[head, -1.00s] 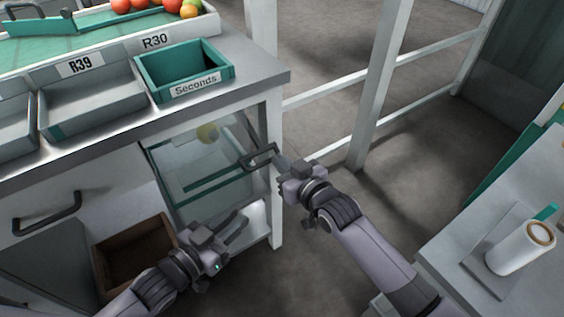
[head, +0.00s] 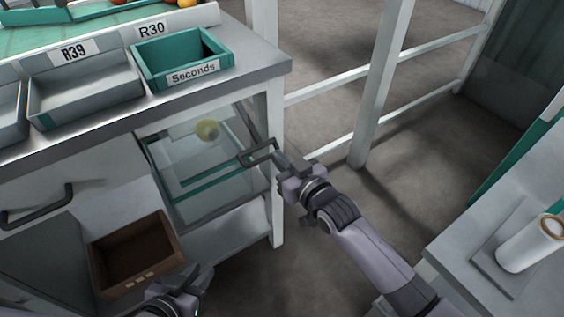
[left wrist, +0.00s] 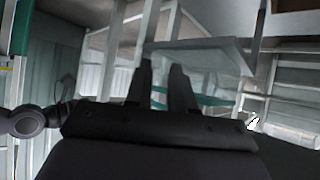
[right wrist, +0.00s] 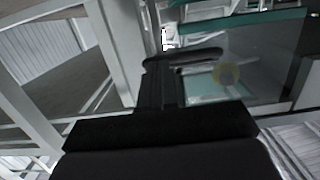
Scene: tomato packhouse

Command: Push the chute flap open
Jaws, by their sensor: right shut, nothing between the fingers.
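The chute flap (head: 222,190) is a clear panel under the counter's right end. The clear panel also shows in the left wrist view (left wrist: 200,57), beyond my left gripper (left wrist: 163,72). My left gripper's fingers are apart and empty, low and left of the flap in the head view.
A brown box (head: 165,262) sits below the counter, beside my left gripper. A teal "Seconds" bin (head: 215,70) and grey trays (head: 45,115) are on top. White posts (head: 378,90) stand behind. A side table with a white roll (head: 522,248) is at right.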

